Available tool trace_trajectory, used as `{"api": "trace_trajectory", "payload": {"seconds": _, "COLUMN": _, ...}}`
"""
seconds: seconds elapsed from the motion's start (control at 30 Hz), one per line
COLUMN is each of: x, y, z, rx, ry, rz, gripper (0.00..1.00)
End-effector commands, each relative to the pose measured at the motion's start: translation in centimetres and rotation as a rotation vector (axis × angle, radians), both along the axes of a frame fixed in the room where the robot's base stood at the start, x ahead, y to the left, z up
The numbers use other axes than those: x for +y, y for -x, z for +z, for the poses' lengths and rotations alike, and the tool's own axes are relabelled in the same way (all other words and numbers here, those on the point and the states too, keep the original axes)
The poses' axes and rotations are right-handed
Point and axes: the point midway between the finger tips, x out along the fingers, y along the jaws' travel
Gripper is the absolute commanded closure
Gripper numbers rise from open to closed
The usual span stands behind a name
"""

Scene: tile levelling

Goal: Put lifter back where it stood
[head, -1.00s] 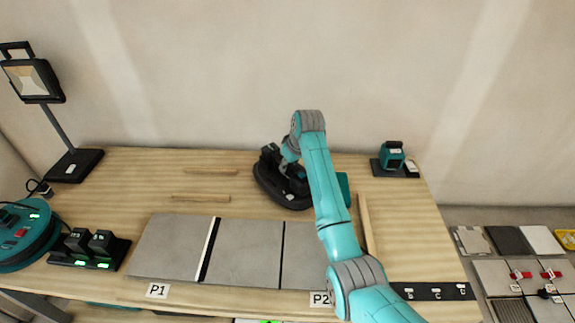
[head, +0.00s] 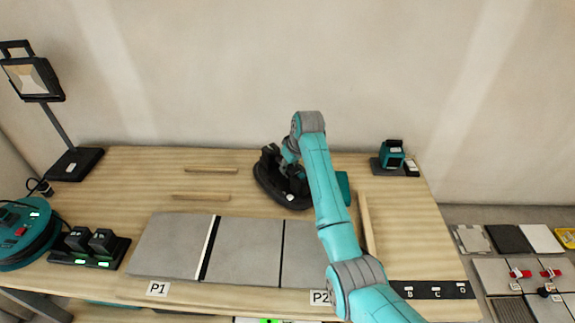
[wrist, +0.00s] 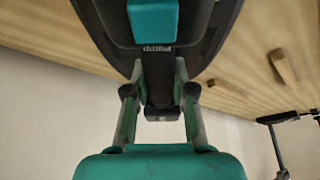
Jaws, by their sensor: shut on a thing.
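The lifter (head: 272,190) is a dark, rounded device at the back middle of the table, partly hidden behind my arm. In the wrist view the lifter (wrist: 205,25) fills the top, with a teal block and lettering on its dark body. My gripper (wrist: 158,82) has a finger on each side of the lifter's dark handle and is shut on it. In the head view my gripper (head: 288,160) is partly hidden by the arm. The lifter appears at table level; I cannot tell whether it touches the wood.
Grey tiles (head: 243,252) lie along the front between labels P1 and P2. Wooden strips (head: 201,197) lie behind them. A teal device (head: 392,154) stands back right, a lamp (head: 75,165) back left. Chargers (head: 88,245) and a cable reel (head: 25,235) are at left.

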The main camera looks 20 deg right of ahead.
Motion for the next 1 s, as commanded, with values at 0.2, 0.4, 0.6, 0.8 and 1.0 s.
{"api": "trace_trajectory", "payload": {"seconds": 0.2, "x": 0.0, "y": -0.1, "z": 0.1, "rx": -0.004, "ry": 0.0, "rz": 0.001, "gripper": 1.0}}
{"api": "trace_trajectory", "payload": {"seconds": 0.4, "x": 0.0, "y": -0.1, "z": 0.1, "rx": -0.004, "ry": 0.0, "rz": 0.001, "gripper": 0.71}}
{"api": "trace_trajectory", "payload": {"seconds": 0.6, "x": 0.0, "y": -0.1, "z": 0.0, "rx": -0.002, "ry": 0.0, "rz": 0.0, "gripper": 0.47}}
{"api": "trace_trajectory", "payload": {"seconds": 0.8, "x": 0.0, "y": 0.1, "z": -0.2, "rx": 0.002, "ry": 0.0, "rz": 0.0, "gripper": 0.47}}
{"api": "trace_trajectory", "payload": {"seconds": 1.0, "x": -0.3, "y": 0.5, "z": 1.5, "rx": -0.002, "ry": 0.0, "rz": 0.0, "gripper": 0.47}}
